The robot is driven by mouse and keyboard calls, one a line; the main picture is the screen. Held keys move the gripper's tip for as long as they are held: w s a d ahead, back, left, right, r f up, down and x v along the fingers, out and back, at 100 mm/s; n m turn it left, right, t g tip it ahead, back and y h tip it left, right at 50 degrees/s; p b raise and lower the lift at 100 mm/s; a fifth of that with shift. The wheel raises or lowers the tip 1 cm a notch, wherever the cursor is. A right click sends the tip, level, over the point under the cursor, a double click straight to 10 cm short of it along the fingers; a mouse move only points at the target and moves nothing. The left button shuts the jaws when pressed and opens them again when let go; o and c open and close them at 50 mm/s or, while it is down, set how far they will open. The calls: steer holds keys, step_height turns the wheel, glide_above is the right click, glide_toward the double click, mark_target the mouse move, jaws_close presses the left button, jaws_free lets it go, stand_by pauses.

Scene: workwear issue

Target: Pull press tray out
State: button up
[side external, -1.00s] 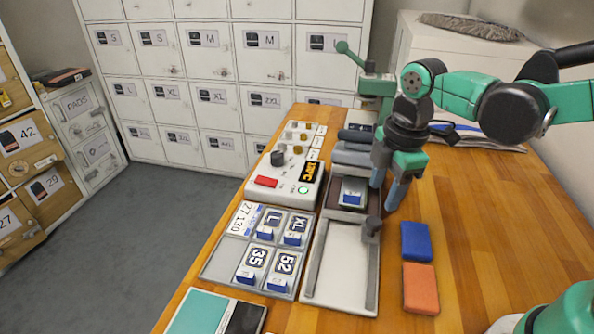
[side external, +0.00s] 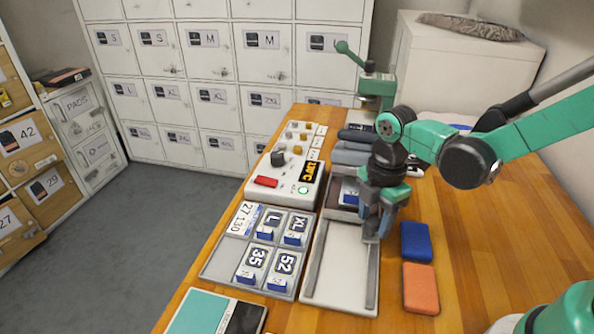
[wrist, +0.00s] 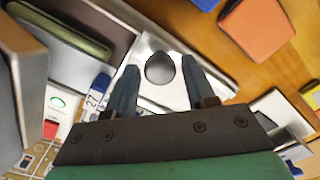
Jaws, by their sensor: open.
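The press tray (side external: 338,270) is a pale metal tray with raised side rails. It lies on the wooden table in front of the press, and its dark round knob (wrist: 160,68) shows in the wrist view. My gripper (side external: 372,238) is open over the tray's right rail. In the wrist view, the fingers of my gripper (wrist: 160,76) stand on either side of the knob, with a gap on each side. In the side view, my fingers hide the knob.
A control box (side external: 262,190) with a red button and a lit green button stands left of the press. A grey tray (side external: 222,262) of numbered size blocks sits beside the press tray. Blue (side external: 415,241) and orange (side external: 420,288) pads lie close on the right.

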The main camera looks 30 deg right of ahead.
jaws_close()
stand_by(1.4)
